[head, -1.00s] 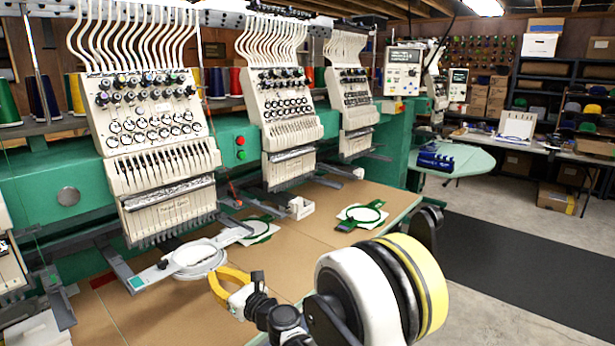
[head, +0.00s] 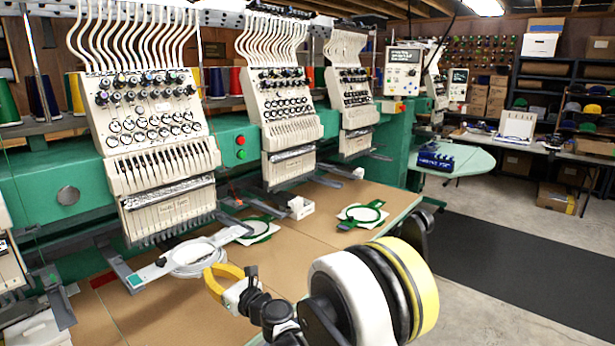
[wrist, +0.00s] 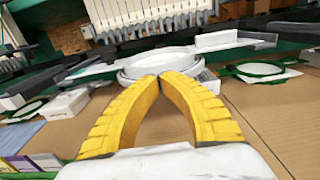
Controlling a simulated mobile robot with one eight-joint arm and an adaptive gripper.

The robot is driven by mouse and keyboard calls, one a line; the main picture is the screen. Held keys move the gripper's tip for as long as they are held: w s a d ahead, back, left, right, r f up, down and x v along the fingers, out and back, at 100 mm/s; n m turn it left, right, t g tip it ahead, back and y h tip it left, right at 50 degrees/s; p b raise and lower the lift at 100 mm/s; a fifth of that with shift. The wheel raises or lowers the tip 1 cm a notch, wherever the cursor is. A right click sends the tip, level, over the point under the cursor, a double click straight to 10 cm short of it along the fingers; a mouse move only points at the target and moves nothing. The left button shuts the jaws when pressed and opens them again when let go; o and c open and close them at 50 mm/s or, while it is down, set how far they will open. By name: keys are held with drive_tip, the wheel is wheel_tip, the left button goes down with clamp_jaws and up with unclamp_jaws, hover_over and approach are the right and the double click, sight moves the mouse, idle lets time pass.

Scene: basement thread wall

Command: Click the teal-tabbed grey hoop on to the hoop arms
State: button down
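The grey hoop (head: 193,250) is a round pale ring with a flat side bracket at each end and a teal tab (head: 135,281) at its left end. It sits over a white round stack (head: 200,268), in front of the nearest embroidery head. It also shows in the wrist view (wrist: 160,63). The dark grey hoop arms (head: 122,268) reach out from below that head; whether the brackets are seated on them, I cannot tell. My gripper (head: 208,271) has yellow fingers, shut with tips meeting (wrist: 160,78) at the hoop's near right side. Contact is unclear.
Green hoops (head: 362,213) lie on the brown table (head: 310,225) to the right, near a small white box (head: 300,207). Embroidery heads (head: 160,120) stand along the back. The table's front middle is clear.

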sight(195, 258)
drive_tip(key=shift+b+x, duration=0.4)
drive_tip(key=shift+x, duration=4.2)
drive_tip(key=shift+b+v, duration=0.55)
drive_tip(key=shift+v, duration=3)
drive_tip(key=shift+d+r, duration=0.2)
drive_tip(key=shift+r, duration=0.05)
drive_tip(key=s+d+r+n+g+h, duration=0.1)
drive_tip(key=s+d+r+n+h, duration=0.15)
drive_tip(key=s+d+n, duration=0.35)
drive_tip(key=s+d+r+n+h, duration=0.15)
drive_tip(key=d+r+n, duration=0.25)
drive_tip(key=d, duration=0.4)
drive_tip(key=s+d+r+n+g+h, duration=0.1)
drive_tip(key=s+d+r+n, duration=0.3)
drive_tip(key=d+n, duration=0.15)
drive_tip(key=s+d+f+n+g+h, duration=0.1)
drive_tip(key=s+d+f+n+h, duration=0.1)
drive_tip(key=s+d, duration=0.5)
drive_tip(key=s+d+f+n+h, duration=0.3)
drive_tip(key=s+d+n+h, duration=0.1)
drive_tip(key=s+d, duration=0.4)
drive_tip(key=s+d+f+n+g+h, duration=0.1)
drive_tip(key=s+d+f+n+h, duration=0.1)
drive_tip(key=s+d, duration=0.6)
drive_tip(key=d+f+n, duration=0.1)
drive_tip(key=d+n, duration=0.1)
drive_tip(key=d, duration=0.1)
drive_tip(key=shift+s+f+g+h, duration=0.15)
drive_tip(key=shift+s+g+h, duration=0.15)
drive_tip(key=shift+h, duration=0.1)
